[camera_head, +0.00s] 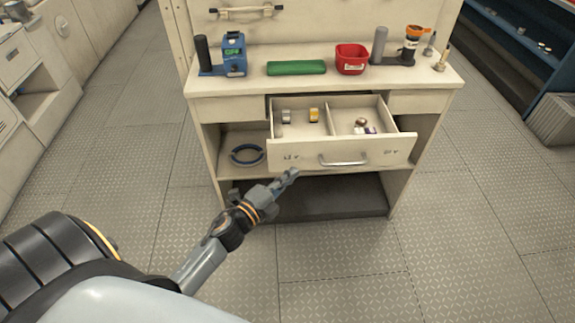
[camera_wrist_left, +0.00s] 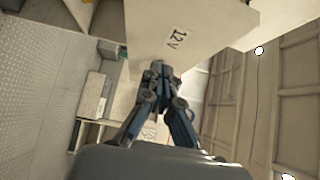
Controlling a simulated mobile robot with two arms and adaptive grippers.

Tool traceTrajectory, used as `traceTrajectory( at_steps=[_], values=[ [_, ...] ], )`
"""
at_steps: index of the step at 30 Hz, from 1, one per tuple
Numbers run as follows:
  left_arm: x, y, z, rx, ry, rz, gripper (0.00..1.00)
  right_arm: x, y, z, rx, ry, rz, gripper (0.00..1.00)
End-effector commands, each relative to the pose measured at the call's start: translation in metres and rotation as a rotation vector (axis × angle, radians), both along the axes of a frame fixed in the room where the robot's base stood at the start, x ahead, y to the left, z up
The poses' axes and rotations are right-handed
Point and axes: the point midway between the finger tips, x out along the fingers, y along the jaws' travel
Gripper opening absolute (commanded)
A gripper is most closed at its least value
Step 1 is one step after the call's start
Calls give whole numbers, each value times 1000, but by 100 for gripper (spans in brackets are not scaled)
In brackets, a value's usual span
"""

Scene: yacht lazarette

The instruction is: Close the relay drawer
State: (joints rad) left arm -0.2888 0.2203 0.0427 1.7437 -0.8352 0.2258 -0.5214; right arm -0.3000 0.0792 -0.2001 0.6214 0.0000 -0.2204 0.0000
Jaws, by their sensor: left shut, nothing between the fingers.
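The relay drawer (camera_head: 290,157) is pulled out of the cream workbench in the head view. It has a divider, a silver bar handle (camera_head: 344,161) on its front and small parts in both compartments. My left gripper (camera_head: 291,174) is shut and empty, just below and in front of the left part of the drawer front. In the left wrist view, the shut fingertips (camera_wrist_left: 158,68) are close to a pale panel marked "12V" (camera_wrist_left: 195,25). I cannot tell whether they touch it. My right gripper is not in view.
The workbench top (camera_head: 225,87) holds a blue device (camera_head: 234,58), a green cloth-like item (camera_head: 297,68), a red bin (camera_head: 351,59) and a grey stand (camera_head: 379,46). A dark blue ring (camera_head: 247,154) lies on the shelf left of the drawer. Floor in front is clear.

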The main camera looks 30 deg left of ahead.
Motion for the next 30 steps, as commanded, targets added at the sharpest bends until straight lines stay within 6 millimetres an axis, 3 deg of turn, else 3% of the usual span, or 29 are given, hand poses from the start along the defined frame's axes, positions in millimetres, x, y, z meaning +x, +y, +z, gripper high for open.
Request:
traceTrajectory(
  at_steps=[7, 23, 30],
  values=[
    [21, 17, 0, 1, 2, 2, 0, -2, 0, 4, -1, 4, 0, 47],
    [26, 20, -1, 1, 1, 2, 0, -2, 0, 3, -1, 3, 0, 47],
    [52, 38, -1, 5, -2, 2, 0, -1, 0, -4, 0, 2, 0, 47]
  ],
)
